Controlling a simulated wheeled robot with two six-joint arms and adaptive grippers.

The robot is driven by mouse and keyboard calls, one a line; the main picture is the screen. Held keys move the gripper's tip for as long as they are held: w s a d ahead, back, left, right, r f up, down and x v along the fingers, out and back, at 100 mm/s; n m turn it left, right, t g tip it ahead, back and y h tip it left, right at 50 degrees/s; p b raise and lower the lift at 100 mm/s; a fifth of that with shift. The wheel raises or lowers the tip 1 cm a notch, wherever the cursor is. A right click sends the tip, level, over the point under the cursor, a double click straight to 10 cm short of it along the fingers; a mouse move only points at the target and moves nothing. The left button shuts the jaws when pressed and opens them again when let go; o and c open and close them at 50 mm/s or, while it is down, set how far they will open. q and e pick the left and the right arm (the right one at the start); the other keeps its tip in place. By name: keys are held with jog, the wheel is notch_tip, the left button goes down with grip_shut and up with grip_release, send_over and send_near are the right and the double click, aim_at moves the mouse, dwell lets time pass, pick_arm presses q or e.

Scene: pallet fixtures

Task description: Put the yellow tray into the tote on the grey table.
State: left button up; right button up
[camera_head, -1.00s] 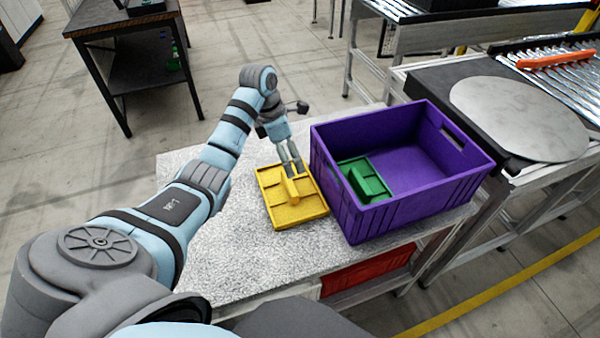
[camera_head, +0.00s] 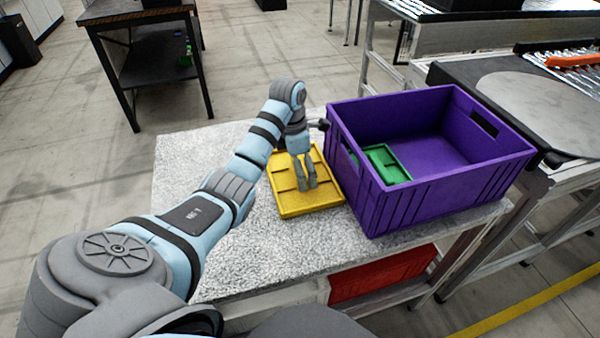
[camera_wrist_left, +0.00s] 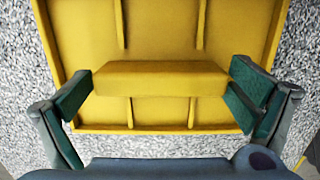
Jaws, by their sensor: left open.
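The yellow tray (camera_head: 292,203) lies flat on the grey speckled table (camera_head: 245,255), just left of the purple tote (camera_head: 440,205). It has low walls, dividers and a raised bar across its middle. My left gripper (camera_head: 307,187) is over the tray. In the left wrist view the open fingers of the left gripper (camera_wrist_left: 160,95) stand at either end of the tray's raised bar (camera_wrist_left: 160,78), with small gaps visible. The tote is open at the top and holds a green tray (camera_head: 388,165) at its left side. My right gripper is not in view.
A red bin (camera_head: 383,275) sits under the table. A roller conveyor (camera_head: 560,62) and a round grey plate (camera_head: 540,105) are at the right. A dark side table (camera_head: 150,55) stands at the back left. The left part of the grey tabletop is clear.

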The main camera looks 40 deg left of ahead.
pick_arm(q)
jog(key=shift+r, duration=0.1)
jog(key=c, duration=1.2)
